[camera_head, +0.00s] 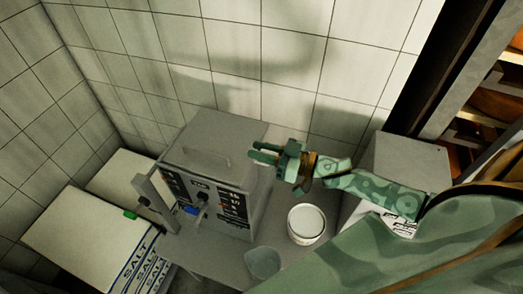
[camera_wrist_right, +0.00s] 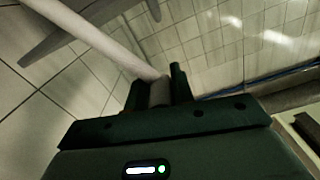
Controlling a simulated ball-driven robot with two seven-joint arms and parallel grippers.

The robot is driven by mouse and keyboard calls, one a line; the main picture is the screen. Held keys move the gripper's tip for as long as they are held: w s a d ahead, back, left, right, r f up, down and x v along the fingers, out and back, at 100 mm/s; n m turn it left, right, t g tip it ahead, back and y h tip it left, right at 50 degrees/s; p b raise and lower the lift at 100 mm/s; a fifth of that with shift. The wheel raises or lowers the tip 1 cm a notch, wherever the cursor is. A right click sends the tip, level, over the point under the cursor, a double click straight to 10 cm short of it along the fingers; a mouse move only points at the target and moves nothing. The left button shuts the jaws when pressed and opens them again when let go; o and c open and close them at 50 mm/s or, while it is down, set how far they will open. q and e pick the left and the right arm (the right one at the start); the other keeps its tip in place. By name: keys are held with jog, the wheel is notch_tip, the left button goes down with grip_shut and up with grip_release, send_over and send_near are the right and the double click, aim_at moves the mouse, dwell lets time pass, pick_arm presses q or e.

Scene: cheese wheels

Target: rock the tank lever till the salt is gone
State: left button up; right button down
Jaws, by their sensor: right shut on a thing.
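A grey box-like unit (camera_head: 205,140) with a handle (camera_head: 207,157) on top and a dark labelled front panel stands against the tiled wall in the head view. A thick grey bar (camera_head: 155,200) sticks out at its left front. My right gripper (camera_head: 262,154) is beside the unit's upper right edge, fingers pointing left. In the right wrist view it is shut on a pale rod (camera_wrist_right: 105,45), which runs up to the left. I cannot tell whether this rod is the tank lever. My left gripper is not in view. No loose salt can be made out.
Shelving (camera_head: 490,100) is at the right.

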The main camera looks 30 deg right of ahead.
jog(key=shift+w+d+r+m+p, duration=0.65)
jog(key=shift+m+p, duration=0.25)
jog(key=shift+p, duration=0.15)
jog(key=w+d+f+m, duration=0.1)
jog(key=w+d+m, duration=0.5)
jog(key=d, duration=0.1)
jog(key=shift+d+f+m+b, duration=0.25)
jog(key=shift+m+b, duration=0.15)
jog(key=shift+b, duration=0.05)
jog(key=shift+f, duration=0.15)
jog(key=c, duration=1.3)
grip_release()
jog(key=shift+w, duration=0.15)
